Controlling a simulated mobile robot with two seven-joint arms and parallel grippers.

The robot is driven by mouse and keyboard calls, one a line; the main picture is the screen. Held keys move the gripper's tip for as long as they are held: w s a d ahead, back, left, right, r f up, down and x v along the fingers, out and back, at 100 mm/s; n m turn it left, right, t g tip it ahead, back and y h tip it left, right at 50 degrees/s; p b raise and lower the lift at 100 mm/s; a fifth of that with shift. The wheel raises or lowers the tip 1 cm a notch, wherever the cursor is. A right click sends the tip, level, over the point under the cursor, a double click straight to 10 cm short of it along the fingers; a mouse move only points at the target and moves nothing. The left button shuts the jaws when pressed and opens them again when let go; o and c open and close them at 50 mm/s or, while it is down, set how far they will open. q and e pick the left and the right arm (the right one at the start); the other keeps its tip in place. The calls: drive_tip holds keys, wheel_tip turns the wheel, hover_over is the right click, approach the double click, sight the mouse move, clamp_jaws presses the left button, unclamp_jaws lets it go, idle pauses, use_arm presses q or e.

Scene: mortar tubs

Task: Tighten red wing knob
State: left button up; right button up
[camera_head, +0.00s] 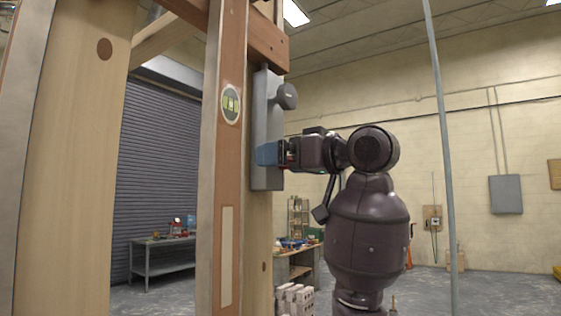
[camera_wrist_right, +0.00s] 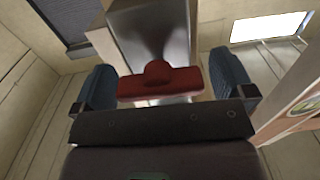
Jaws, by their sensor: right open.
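The red wing knob (camera_wrist_right: 160,82) shows in the right wrist view, a wide bar with a round hub in the middle. It sits in front of a grey metal bracket (camera_wrist_right: 150,38). My right gripper (camera_wrist_right: 165,84) is open, with one blue finger beyond each end of the knob and a small gap at each side. In the head view my right gripper (camera_head: 270,153) is at the side of the bracket (camera_head: 262,180), and its blue finger hides most of the knob there. My left gripper is not in view.
A dark round knob (camera_head: 287,96) sticks out of the bracket above my right gripper. A wooden beam with a green level vial (camera_head: 230,104) stands just left of the bracket. A thick post (camera_head: 75,170) fills the left. A thin grey pole (camera_head: 444,150) stands right of my arm.

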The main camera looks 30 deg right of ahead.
drive_tip(key=b+v, duration=0.2)
drive_tip(key=v, duration=0.8)
idle(0.4)
